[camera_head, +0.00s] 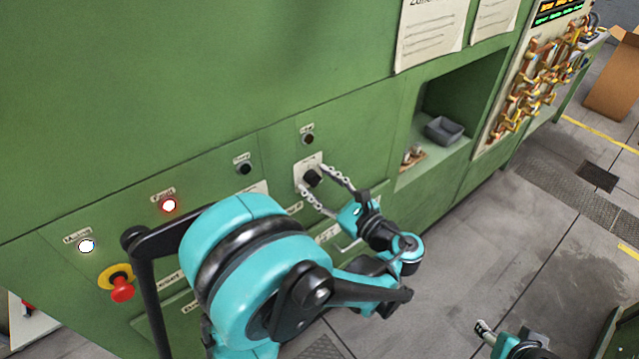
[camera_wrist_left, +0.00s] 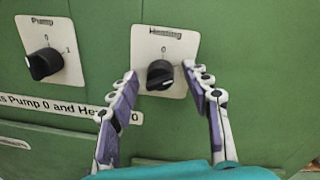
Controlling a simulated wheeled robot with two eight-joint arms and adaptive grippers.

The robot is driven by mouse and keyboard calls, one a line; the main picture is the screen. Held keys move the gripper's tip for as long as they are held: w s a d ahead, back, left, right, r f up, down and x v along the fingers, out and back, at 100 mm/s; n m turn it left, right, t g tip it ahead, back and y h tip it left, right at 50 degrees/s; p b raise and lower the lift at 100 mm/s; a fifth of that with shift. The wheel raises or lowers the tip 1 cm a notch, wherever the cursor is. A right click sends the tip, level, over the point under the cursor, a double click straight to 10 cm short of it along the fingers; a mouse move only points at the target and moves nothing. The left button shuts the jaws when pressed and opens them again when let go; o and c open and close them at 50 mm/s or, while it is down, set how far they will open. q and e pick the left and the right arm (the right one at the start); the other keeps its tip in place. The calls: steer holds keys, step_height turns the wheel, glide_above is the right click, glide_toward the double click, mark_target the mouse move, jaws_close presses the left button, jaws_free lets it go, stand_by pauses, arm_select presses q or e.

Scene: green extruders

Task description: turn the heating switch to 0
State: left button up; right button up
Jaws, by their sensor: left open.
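The heating switch (camera_wrist_left: 160,75) is a black rotary knob on a white plate labelled "Heating", with a 0 printed above it. Its handle looks turned off the upright, but which end points to a mark I cannot tell. In the head view the knob (camera_head: 312,177) sits on the green panel. My left gripper (camera_head: 322,187) is open in front of it. In the left wrist view the two fingers of the gripper (camera_wrist_left: 159,72) stand either side of the knob, with no clear contact. My right gripper (camera_head: 484,329) shows partly at the lower right, away from the panel.
A pump switch (camera_wrist_left: 44,63) sits left of the heating switch. Lit lamps (camera_head: 169,205) and a red emergency button (camera_head: 122,289) are further left on the panel. A recess with a grey bin (camera_head: 444,130) lies to the right.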

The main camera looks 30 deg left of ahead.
arm_select(q)
jaws_close()
steer(key=shift+n, duration=0.3)
steer(key=n, duration=1)
steer(key=shift+s+n+t+h+b, duration=0.1)
steer(key=shift+n+t+h+b, duration=0.2)
steer(key=shift+n, duration=0.4)
jaws_free()
